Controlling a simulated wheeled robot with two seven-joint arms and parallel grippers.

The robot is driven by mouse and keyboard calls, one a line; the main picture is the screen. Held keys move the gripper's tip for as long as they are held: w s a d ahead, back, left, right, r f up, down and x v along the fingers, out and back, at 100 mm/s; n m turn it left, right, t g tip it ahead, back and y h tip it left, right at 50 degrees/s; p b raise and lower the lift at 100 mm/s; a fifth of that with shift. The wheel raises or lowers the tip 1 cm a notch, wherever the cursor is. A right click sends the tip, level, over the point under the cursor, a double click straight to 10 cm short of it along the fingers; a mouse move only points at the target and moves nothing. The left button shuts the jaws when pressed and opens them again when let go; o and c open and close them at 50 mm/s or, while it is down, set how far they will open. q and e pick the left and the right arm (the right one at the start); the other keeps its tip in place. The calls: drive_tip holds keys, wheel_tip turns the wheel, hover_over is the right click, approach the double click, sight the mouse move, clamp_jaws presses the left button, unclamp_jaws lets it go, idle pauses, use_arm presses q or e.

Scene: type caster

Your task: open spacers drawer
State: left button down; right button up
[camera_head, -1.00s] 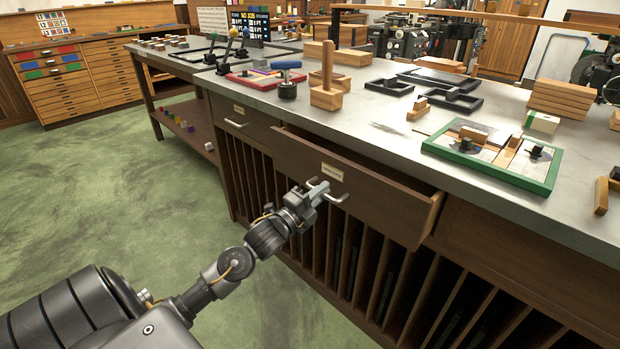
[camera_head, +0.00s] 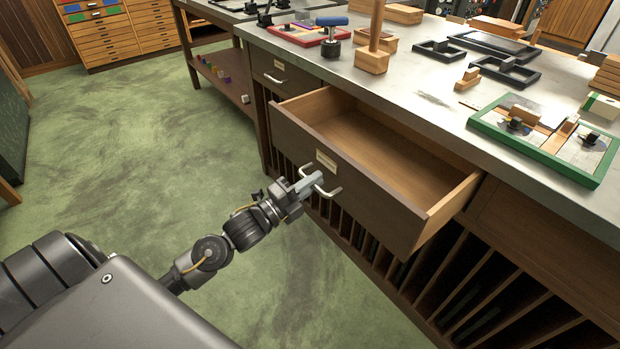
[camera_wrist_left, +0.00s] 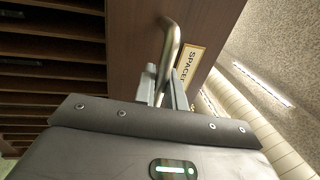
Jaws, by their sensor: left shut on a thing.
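The spacers drawer (camera_head: 360,190) stands well out from the cabinet under the metal worktop, and the part of its inside that shows is bare. The bent metal handle (camera_head: 333,192) is on the drawer front below the label. My left gripper (camera_head: 309,184) is shut on this handle, and the left wrist view shows the fingers on both sides of the handle bar (camera_wrist_left: 172,45). My right gripper is not in view.
A closed drawer (camera_head: 279,75) with its own handle is to the left. Below are vertical slots (camera_head: 470,280). The worktop (camera_head: 420,95) bears a green-framed tray (camera_head: 480,122), black frames and wooden blocks. Green floor (camera_head: 130,150) is free on the left.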

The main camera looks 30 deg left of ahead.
use_arm(q)
drive_tip(key=c, duration=1.5)
unclamp_jaws()
drive_tip(key=shift+c, duration=0.2)
drive_tip(key=shift+s, duration=0.1)
drive_tip(key=v, duration=1)
drive_tip(key=shift+s, duration=0.3)
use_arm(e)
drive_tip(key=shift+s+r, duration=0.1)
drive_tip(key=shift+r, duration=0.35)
use_arm(q)
drive_tip(key=shift+a, duration=0.1)
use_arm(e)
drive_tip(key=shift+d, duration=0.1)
